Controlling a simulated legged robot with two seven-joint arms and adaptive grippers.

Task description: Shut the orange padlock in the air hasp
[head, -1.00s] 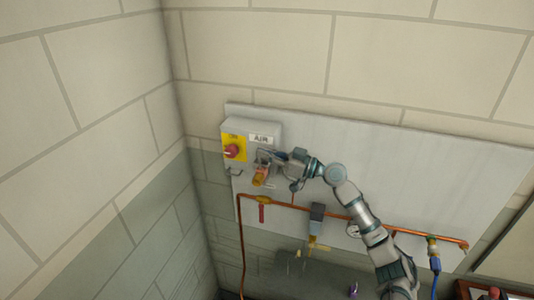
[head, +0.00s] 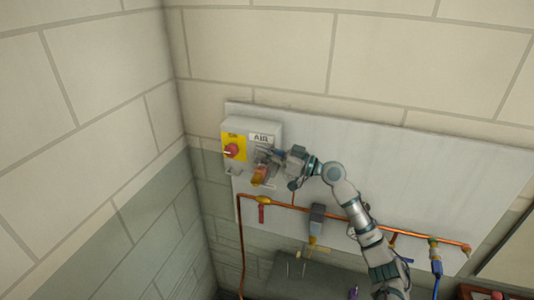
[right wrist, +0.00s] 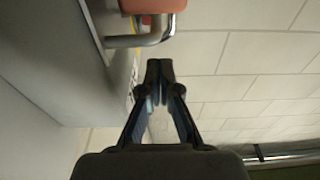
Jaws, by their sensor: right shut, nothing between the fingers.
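The orange padlock (head: 259,175) hangs below the AIR label (head: 262,139) on the grey box. It also shows at the top edge of the right wrist view (right wrist: 152,5), cut off by the frame, with a bent metal bar that looks like its shackle (right wrist: 148,40). The air hasp is too small and covered to make out in the head view. My right gripper (head: 268,154) is just above the padlock. In the right wrist view its fingertips (right wrist: 160,68) are together and empty, apart from the metal bar. My left gripper is out of view.
The grey box (head: 240,128) carries a red knob (head: 232,151) on a yellow plate. Copper pipe (head: 285,205) with a blue-grey fitting (head: 317,213) runs below. The grey panel right of my gripper is largely bare.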

